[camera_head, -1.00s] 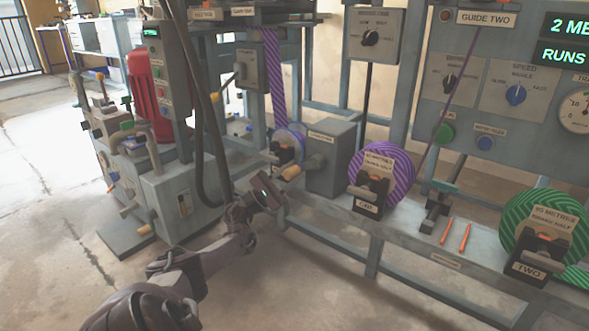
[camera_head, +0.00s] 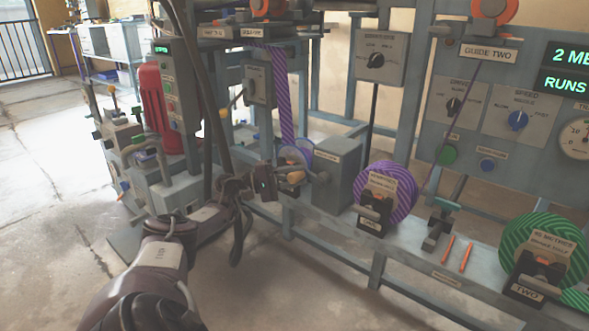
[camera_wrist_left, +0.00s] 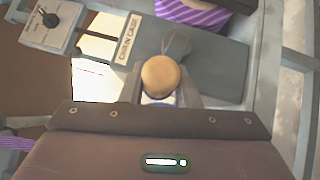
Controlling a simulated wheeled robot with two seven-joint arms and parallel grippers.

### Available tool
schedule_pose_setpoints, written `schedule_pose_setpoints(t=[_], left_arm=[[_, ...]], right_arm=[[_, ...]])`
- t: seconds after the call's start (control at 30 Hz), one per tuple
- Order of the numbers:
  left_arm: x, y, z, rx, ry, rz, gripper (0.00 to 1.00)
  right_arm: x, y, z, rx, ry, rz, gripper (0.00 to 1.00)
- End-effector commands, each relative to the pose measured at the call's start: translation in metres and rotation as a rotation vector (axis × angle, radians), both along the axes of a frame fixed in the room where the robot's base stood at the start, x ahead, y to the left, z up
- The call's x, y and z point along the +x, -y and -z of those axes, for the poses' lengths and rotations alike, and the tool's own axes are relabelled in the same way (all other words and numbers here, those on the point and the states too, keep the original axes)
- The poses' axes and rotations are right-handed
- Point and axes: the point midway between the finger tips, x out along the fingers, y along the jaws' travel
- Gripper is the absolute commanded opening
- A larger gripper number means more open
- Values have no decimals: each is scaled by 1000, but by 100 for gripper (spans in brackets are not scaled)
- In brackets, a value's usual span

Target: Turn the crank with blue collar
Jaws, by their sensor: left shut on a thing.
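The crank's rounded wooden handle (camera_wrist_left: 160,75) fills the middle of the left wrist view, with a bit of blue collar (camera_wrist_left: 157,100) just below it. In the head view the handle (camera_head: 293,177) sticks out to the left of the grey chain case (camera_head: 338,180). My left gripper (camera_head: 281,181) is at the handle; in the left wrist view its fingers (camera_wrist_left: 160,92) lie on both sides of it, shut on it. The collar is mostly hidden by the gripper. My right gripper is not in view.
A purple striped roll (camera_head: 385,192) stands right of the chain case, and a green striped roll (camera_head: 543,245) farther right. Two orange sticks (camera_head: 457,252) lie on the bench between them. A machine with a red cylinder (camera_head: 158,97) stands left. The floor in front is clear.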

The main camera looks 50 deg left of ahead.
Motion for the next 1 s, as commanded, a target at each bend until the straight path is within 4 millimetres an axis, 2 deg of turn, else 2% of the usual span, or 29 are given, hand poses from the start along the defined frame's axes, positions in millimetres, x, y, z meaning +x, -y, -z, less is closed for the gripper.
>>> schedule_pose_setpoints(t=[0.03, 0.53, 0.57, 0.7, 1.0], left_arm=[[1, -2, -9, 7, 14, -9, 0], [2, -1, -8, 22, 11, -8, 0], [2, -1, -8, 22, 11, -8, 31], [2, 0, -6, 21, 7, -6, 50], [0, 0, -3, 22, 0, -3, 50]], right_arm=[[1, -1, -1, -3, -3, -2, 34], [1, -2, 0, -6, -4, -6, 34], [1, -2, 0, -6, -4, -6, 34], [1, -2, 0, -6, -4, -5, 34], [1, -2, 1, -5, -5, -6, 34]])
